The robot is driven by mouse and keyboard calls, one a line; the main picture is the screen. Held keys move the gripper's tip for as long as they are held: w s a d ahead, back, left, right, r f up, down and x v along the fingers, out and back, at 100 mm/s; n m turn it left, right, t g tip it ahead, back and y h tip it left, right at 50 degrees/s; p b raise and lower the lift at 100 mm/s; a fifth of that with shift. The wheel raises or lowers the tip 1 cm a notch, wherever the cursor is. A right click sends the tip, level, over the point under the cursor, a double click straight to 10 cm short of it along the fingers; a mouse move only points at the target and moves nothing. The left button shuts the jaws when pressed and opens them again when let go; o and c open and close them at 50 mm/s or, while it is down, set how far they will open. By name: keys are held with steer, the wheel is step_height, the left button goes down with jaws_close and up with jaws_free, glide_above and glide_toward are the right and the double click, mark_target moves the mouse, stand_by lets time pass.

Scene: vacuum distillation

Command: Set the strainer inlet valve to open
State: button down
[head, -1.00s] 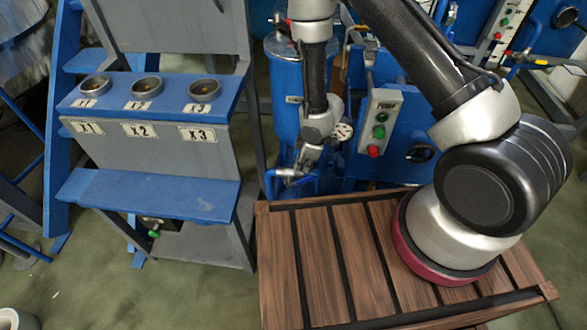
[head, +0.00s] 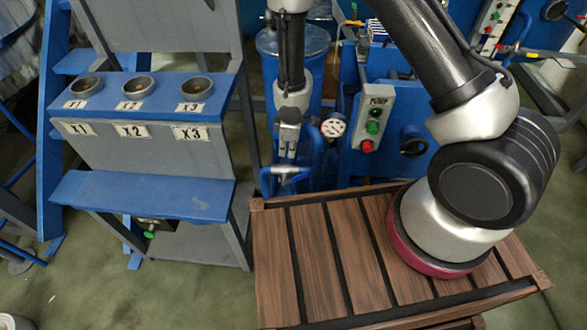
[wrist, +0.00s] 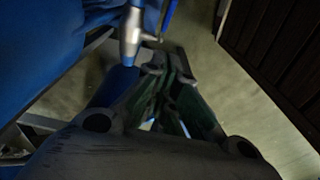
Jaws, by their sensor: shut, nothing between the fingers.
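A small silver valve fitting (head: 286,171) sits low beside the blue tank, left of the pump panel; I take it for the strainer inlet valve, though no label shows. It also shows in the wrist view as a silver pipe piece (wrist: 132,32), with a blue lever-like part (wrist: 168,14) at its upper right. My gripper (head: 287,154) points down just above the fitting in the head view. In the wrist view my gripper (wrist: 166,62) is shut and empty, its tips close to the fitting. I cannot tell whether they touch. The valve's setting is unclear.
A pressure gauge (head: 333,126) and a pump button panel (head: 373,117) stand right of my gripper. A blue tank (head: 318,48) is behind. A wooden slatted platform (head: 322,262) lies in front. A blue-grey rack (head: 145,195) with several cups stands left.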

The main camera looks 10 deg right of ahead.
glide_above(292, 178)
steer(key=a, duration=0.2)
step_height(292, 178, down, 6)
steer(key=d+f, duration=0.2)
steer(key=f, duration=0.1)
steer(key=shift+s, duration=0.1)
steer(key=shift+d+f, duration=0.25)
steer(key=shift+f, duration=0.05)
steer(key=shift+d, duration=0.1)
